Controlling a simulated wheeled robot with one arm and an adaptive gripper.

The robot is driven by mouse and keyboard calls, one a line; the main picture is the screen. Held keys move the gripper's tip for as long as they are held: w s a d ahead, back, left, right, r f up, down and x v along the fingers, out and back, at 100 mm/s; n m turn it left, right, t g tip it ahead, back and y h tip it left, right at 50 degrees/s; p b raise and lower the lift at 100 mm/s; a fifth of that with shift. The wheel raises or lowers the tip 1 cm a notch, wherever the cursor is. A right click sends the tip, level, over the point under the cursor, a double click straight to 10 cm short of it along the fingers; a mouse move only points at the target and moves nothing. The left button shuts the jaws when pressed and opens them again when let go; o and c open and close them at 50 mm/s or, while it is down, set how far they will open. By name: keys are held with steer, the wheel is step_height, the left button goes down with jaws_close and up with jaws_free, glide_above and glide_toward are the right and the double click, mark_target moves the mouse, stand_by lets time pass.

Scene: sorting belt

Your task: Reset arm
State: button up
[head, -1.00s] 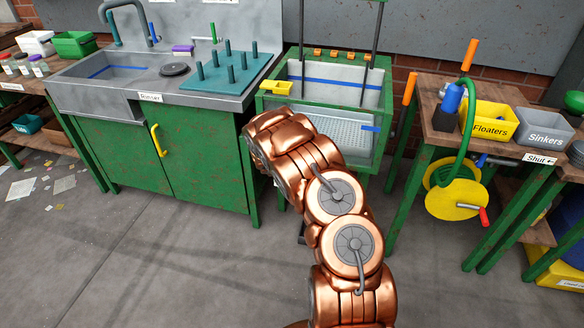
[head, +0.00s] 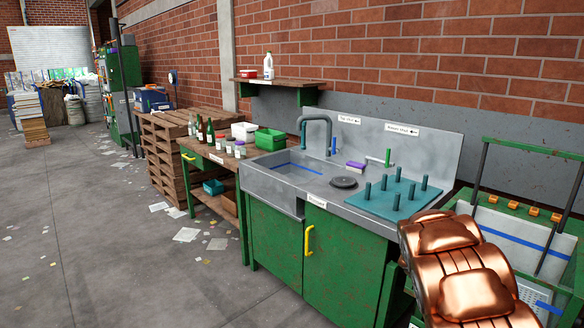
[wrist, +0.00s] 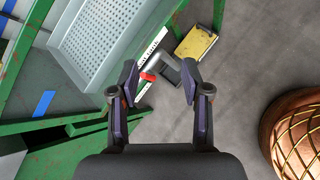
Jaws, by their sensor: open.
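My gripper (wrist: 160,80) is open in the wrist view, with its two dark fingers apart and nothing between them. Below it in that view are a grey pipe fitting with a red ring (wrist: 149,76) and the grey floor; I cannot tell the exact gap. In the head view my copper arm (head: 460,265) is at the lower right, in front of the green-framed tank stand. The gripper itself is hidden or outside the head view.
The sink unit (head: 278,195) with a teal peg board (head: 393,199) stands left of my arm. A perforated grey tray (wrist: 105,38) and green frame bars (wrist: 60,124) lie close to the gripper's left. A yellow plate (wrist: 195,45) is ahead. Open floor (head: 110,240) lies at the left.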

steer(key=s+a+r+m+g+y+p, duration=0.2)
steer(key=s+a+r+m, duration=0.75)
steer(key=s, duration=0.45)
steer(key=s+a+r+m+y+p, duration=0.1)
steer(key=s+a+y, duration=0.3)
steer(key=s+a, duration=0.7)
steer(key=s+a+r+m+g+y+p, duration=0.1)
steer(key=s+a+r+m+y, duration=0.2)
steer(key=s+a, duration=0.9)
steer(key=a+r+m, duration=0.1)
steer(key=a, duration=0.2)
steer(key=shift+s+r+y, duration=0.3)
steer(key=shift+r+y, duration=0.05)
steer(key=shift+y, duration=0.05)
steer(key=shift+d, duration=0.15)
